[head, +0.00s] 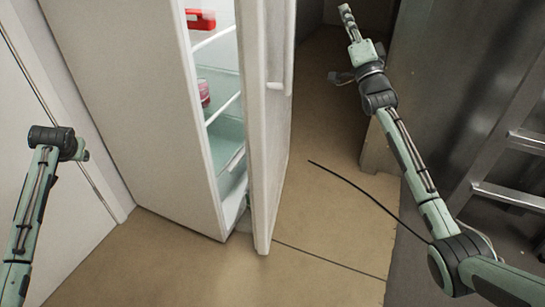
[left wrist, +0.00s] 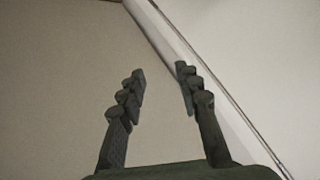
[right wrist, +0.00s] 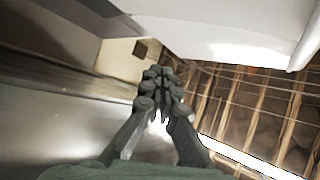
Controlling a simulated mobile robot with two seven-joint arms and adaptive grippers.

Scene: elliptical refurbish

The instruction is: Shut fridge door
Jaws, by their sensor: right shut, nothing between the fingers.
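The white fridge (head: 150,110) stands at the left centre of the head view. Its door (head: 262,170) is partly open, with a gap that shows the lit inside. A vertical handle (head: 276,60) is on the door's outer face. My right gripper (head: 346,12) is to the right of the door, apart from it, with its fingers shut and empty. In the right wrist view its fingertips (right wrist: 163,75) meet below a white panel, likely the door (right wrist: 225,25). My left gripper (left wrist: 158,75) is open and empty, facing a pale surface; its fingers are hidden in the head view.
Fridge shelves (head: 220,85) hold a red item (head: 200,19) and a small pinkish container (head: 204,93). A metal ladder (head: 505,140) stands at the right near a dark grey wall. A thin black cable-like line crosses the view. Brown floor (head: 330,220) in front is clear.

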